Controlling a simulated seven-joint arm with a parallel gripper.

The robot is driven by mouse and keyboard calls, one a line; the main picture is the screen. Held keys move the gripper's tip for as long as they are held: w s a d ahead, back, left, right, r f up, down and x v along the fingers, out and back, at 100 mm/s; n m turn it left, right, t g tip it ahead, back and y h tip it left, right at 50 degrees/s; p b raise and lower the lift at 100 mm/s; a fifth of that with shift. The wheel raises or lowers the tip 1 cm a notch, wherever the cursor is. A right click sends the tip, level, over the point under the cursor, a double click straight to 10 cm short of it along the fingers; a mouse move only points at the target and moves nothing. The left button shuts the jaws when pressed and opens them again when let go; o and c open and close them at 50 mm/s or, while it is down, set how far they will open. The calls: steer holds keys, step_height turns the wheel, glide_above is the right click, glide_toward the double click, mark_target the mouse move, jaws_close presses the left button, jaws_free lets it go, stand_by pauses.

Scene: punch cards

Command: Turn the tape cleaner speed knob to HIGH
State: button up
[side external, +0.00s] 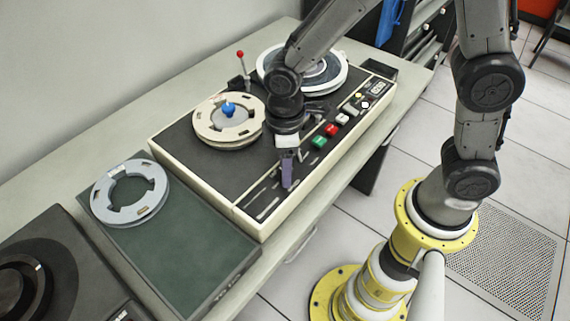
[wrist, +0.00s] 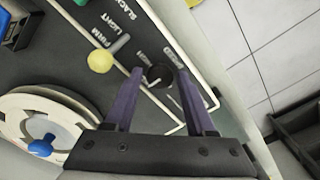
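A small dark round knob (wrist: 160,75) sits on the black panel of the tape cleaner (side external: 190,165), with small white labels on either side of it. I take it for the speed knob; its labels are too blurred to read surely, and I cannot tell where it points. My gripper (wrist: 160,74) is open, with its two purple fingers apart on either side of the knob in the wrist view. I cannot tell whether they touch it. In the side view my gripper (side external: 288,172) is low over the front left part of the panel, and the knob is not visible there.
A yellow-topped lever (wrist: 100,61) stands beside the labels FIRM, LIGHT and SLACK. A cream reel with a blue hub (side external: 229,108) lies behind my gripper. Coloured buttons (side external: 332,130) line the panel to its right. A loose grey reel (side external: 130,190) lies on the green-topped unit.

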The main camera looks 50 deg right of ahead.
jaws_close()
steer(key=m, duration=0.4)
steer(key=shift+m, duration=0.3)
steer(key=m, duration=0.4)
steer(key=shift+r, duration=0.1)
steer(key=shift+m, duration=0.3)
stand_by(0.4)
steer(key=shift+o, duration=1.8)
jaws_free()
